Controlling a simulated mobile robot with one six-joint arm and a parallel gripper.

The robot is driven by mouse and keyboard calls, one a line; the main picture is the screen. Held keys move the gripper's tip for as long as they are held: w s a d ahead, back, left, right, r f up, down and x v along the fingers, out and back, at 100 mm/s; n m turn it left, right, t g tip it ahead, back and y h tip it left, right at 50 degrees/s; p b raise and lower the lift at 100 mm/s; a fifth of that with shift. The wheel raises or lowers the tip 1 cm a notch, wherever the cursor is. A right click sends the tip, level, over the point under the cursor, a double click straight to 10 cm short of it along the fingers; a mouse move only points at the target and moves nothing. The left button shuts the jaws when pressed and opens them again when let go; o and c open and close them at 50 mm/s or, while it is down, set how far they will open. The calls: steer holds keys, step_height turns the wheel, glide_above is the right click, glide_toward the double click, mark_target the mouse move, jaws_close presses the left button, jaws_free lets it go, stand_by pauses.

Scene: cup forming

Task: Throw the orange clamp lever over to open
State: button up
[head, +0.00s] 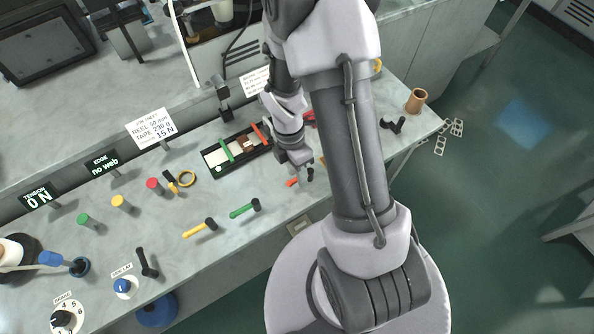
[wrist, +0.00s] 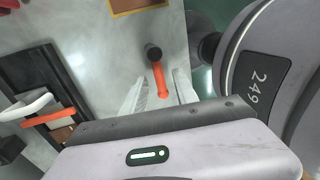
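The orange clamp lever (head: 292,182) sits on the bench front, below my gripper (head: 301,166) in the head view. Its handle points left from a dark knob (head: 310,174), in line with the yellow and green levers. In the wrist view the orange lever (wrist: 161,80) runs from the dark round knob (wrist: 153,52) down toward my gripper (wrist: 160,93). The two pale fingers stand apart, one on each side of the handle's end, with a gap showing on both sides. I cannot tell how high the fingertips are above the bench.
A green lever (head: 245,208) and a yellow lever (head: 200,228) lie to the left. A black tray (head: 211,160) behind carries an orange bar (head: 262,133) and a green bar (head: 227,149). A brown cup (head: 416,100) stands at the bench's right end.

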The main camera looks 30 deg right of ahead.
steer(key=shift+r, duration=0.1)
steer(key=w+r+p, duration=0.3)
steer(key=r+p, duration=0.3)
steer(key=r, duration=1.1)
steer(key=shift+w, duration=0.2)
steer(key=shift+a+f, duration=0.1)
steer(key=s+a+r+m+t+y+b, duration=0.1)
steer(key=s+a+r+m+t+b, duration=0.2)
steer(key=m, duration=0.8)
steer(key=s+a+r+m+t+y+b, duration=0.1)
steer(key=s+a+r+m+t+b, duration=0.2)
steer(key=m+b, duration=0.7)
steer(key=s+a+m+t, duration=0.2)
steer(key=s+a, duration=0.2)
steer(key=s, duration=0.1)
steer(key=shift+s+a, duration=0.15)
steer(key=shift+a, duration=0.1)
